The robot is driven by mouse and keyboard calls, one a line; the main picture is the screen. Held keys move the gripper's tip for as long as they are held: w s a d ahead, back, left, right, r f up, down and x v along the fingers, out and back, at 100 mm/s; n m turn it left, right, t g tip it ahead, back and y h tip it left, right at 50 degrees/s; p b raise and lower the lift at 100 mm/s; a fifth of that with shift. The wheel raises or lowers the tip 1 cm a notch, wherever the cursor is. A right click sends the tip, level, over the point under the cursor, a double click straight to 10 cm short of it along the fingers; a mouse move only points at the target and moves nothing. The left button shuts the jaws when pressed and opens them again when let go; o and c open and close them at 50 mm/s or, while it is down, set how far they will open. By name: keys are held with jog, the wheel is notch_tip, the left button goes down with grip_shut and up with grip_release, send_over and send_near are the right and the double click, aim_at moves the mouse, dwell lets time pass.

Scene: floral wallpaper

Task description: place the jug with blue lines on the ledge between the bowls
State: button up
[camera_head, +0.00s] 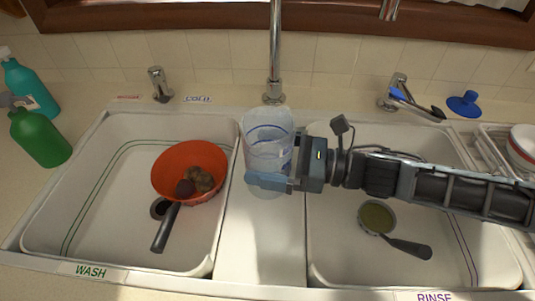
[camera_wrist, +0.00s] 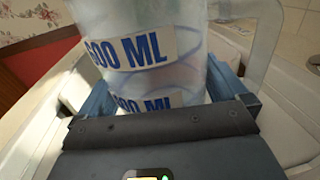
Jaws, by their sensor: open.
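A clear jug with blue lines (camera_head: 268,140) stands upright at the ledge (camera_head: 262,240) between the two sink bowls, toward the back below the tap. Its blue "600 ML" label fills the wrist view (camera_wrist: 145,50). My gripper (camera_head: 270,172) reaches in from the right, with its fingers open on either side of the jug. In the wrist view the blue fingers (camera_wrist: 160,95) flank the jug's lower body. The jug's base is partly hidden by my gripper, so its contact with the ledge is hard to see.
The left bowl (camera_head: 110,215) holds an orange bowl (camera_head: 178,155) and a dark-handled utensil (camera_head: 166,228). The right bowl (camera_head: 335,255) holds a round green-bottomed pan (camera_head: 376,217). A tall tap (camera_head: 275,60) rises behind the jug. Bottles (camera_head: 40,138) stand at left. The front ledge is clear.

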jog(key=s+d+b, duration=0.2)
jog(key=d, duration=1)
jog(key=shift+r, duration=0.1)
dwell(1.0)
